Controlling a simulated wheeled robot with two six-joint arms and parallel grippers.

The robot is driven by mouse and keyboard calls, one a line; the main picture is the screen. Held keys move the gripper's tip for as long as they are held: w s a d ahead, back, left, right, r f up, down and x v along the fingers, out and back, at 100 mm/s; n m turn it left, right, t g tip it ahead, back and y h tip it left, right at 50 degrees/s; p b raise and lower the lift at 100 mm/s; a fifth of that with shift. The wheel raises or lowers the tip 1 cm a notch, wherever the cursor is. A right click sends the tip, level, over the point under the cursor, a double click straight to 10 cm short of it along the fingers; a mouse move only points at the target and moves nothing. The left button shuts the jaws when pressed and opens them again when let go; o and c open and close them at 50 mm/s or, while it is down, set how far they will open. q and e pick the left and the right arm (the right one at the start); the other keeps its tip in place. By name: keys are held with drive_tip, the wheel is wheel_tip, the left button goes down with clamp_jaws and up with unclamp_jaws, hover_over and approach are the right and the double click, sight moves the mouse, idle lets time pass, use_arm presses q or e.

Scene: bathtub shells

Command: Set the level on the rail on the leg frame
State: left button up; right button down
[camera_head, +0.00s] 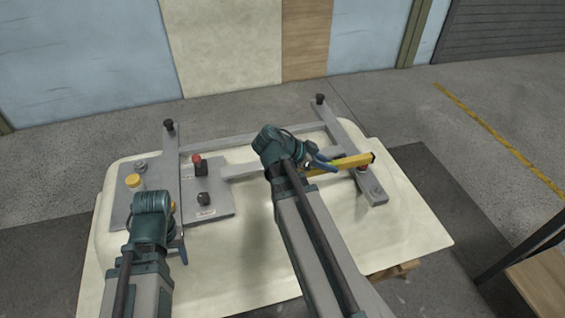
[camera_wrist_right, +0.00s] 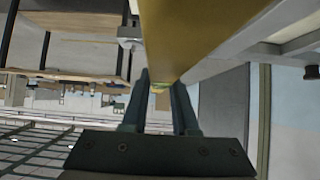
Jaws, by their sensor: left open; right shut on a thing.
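The yellow level (camera_head: 347,162) is held in my right gripper (camera_head: 318,163), whose fingers are shut on it. In the right wrist view, the level (camera_wrist_right: 178,30) runs between the two gripper fingers (camera_wrist_right: 160,95). The grey leg frame (camera_head: 240,138) lies on the upturned tub shell, with long rails and crossbars. The level is over or close to the frame's right crossbar (camera_head: 352,135); I cannot tell whether they touch. My left gripper (camera_head: 178,250) is open at the front left of the shell, mostly hidden by its own arm.
The cream tub shell (camera_head: 415,225) sits on a wooden support (camera_head: 395,271). Black leg ends (camera_head: 319,98) stand up at the back. A wooden bench (camera_head: 540,285) is at the right.

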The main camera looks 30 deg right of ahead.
drive_tip(key=w+a, duration=0.1)
drive_tip(key=w, duration=0.3)
drive_tip(key=w+a, duration=0.2)
drive_tip(key=w, duration=0.2)
drive_tip(key=w+a+f+b, duration=0.1)
drive_tip(key=w+a, duration=0.1)
drive_tip(key=w, duration=0.2)
drive_tip(key=shift+w+a+f, duration=0.1)
drive_tip(key=shift+a, duration=0.05)
drive_tip(key=shift+w+a, duration=0.1)
drive_tip(key=shift+w, duration=0.25)
drive_tip(key=shift+w+a+f+b, duration=0.2)
drive_tip(key=shift+w+a+b, duration=0.05)
drive_tip(key=shift+w, duration=0.3)
drive_tip(key=shift+w+a+f+b, duration=0.2)
drive_tip(key=shift+w+a+b, duration=0.05)
drive_tip(key=shift+w, duration=0.3)
drive_tip(key=f+b, duration=0.3)
drive_tip(key=shift+s+d+f, duration=0.1)
drive_tip(key=shift+s+f, duration=0.05)
drive_tip(key=shift+s, duration=0.1)
